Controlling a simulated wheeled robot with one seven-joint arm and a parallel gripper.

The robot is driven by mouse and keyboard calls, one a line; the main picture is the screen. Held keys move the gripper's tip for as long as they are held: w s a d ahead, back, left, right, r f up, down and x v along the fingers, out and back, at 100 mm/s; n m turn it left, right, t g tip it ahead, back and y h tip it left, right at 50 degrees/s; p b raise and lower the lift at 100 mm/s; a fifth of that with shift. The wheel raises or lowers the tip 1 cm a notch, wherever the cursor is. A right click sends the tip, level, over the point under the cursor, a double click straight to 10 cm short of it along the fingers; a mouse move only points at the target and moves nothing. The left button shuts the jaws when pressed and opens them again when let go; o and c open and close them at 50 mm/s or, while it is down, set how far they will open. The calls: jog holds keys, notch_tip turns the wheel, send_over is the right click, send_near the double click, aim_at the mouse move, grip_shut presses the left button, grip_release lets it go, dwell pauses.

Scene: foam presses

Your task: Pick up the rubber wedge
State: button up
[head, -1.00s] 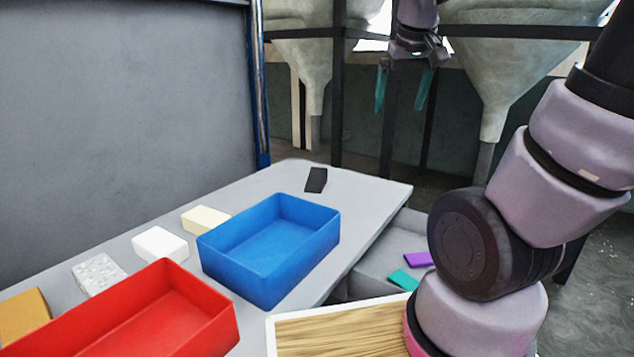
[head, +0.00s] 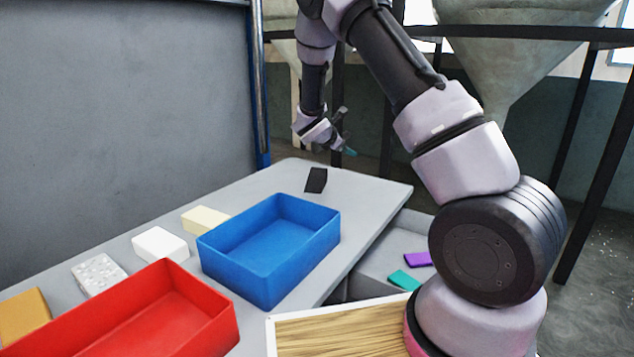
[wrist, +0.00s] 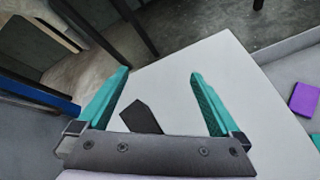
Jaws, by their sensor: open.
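The rubber wedge is a small black block; I take the dark piece (head: 316,180) near the far end of the grey table to be it. In the wrist view the black wedge (wrist: 140,118) lies between the fingers, partly hidden behind the gripper's body. My gripper (head: 346,138) is above and just beyond the far end of the table in the head view, apart from the wedge. In the wrist view its two teal fingers (wrist: 160,82) are spread wide with nothing held.
A blue bin (head: 270,300) and a red bin (head: 215,350) stand on the table (head: 365,200). White (head: 160,245), cream (head: 205,221), speckled (head: 98,274) and orange (head: 22,315) blocks line the left side. Purple (head: 417,259) and teal (head: 404,280) pieces lie on a lower surface at right.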

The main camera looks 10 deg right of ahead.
aim_at(317, 176)
jog(key=w+a+f+n+t+y, duration=0.1)
jog(key=w+a+f+n, duration=0.1)
jog(key=a+f+n, duration=0.1)
jog(key=w+a+f+n+t+y, duration=0.1)
jog(key=w+a+f+n, duration=0.1)
jog(key=f, duration=0.4)
jog(key=w+a+f+n+t, duration=0.1)
jog(key=w+a+f+n, duration=0.1)
jog(key=a+f+n, duration=0.2)
jog(key=shift+a+f+n+y, duration=0.2)
jog(key=shift+n+y, duration=0.2)
jog(key=shift+n, duration=0.2)
jog(key=x, duration=0.4)
jog(key=shift+w+f, duration=0.2)
jog(key=shift+w, duration=0.05)
jog(key=shift+x, duration=2.95)
jog(key=c, duration=1.4)
